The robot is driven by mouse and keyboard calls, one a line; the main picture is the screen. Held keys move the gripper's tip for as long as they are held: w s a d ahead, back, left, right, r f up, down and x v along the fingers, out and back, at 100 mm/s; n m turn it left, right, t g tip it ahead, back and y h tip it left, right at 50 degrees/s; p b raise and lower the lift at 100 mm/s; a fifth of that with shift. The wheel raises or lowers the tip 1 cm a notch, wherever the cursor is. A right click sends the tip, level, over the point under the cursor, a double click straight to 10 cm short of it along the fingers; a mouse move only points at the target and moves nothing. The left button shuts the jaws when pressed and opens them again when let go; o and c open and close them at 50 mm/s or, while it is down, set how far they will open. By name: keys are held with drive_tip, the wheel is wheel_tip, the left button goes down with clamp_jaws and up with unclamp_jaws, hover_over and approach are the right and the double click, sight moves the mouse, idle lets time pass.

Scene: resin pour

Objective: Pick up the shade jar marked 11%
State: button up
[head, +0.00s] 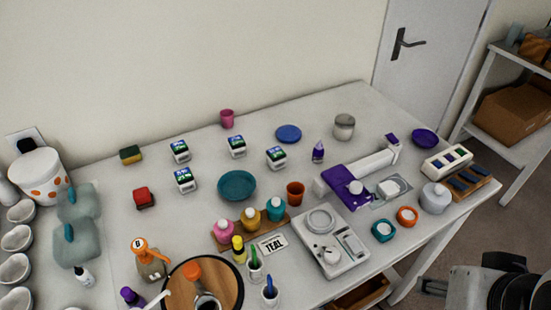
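Several small white shade jars with blue and green labels stand upright on the table. One is at the back left (180,152), one right of it (237,147), one nearer the front (185,181) and one farther right (276,158). The nearer left label may read 25%. The others are too small to read, so I cannot tell which is marked 11%. Part of my arm, grey and black, shows at the lower right corner, off the table's front edge. My gripper (432,287) seems to be its dark left end; its fingers are not clear. It is far from the jars.
A red block (144,198), a yellow-green sponge (131,154) and a teal dish (237,186) are near the jars. Colour bottles, a TEAL card (273,245), a scale (331,246) and a purple-and-white device (346,186) stand nearer my arm. The table between the jars is clear.

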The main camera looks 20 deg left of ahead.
idle(0.4)
drive_tip(key=o, duration=0.4)
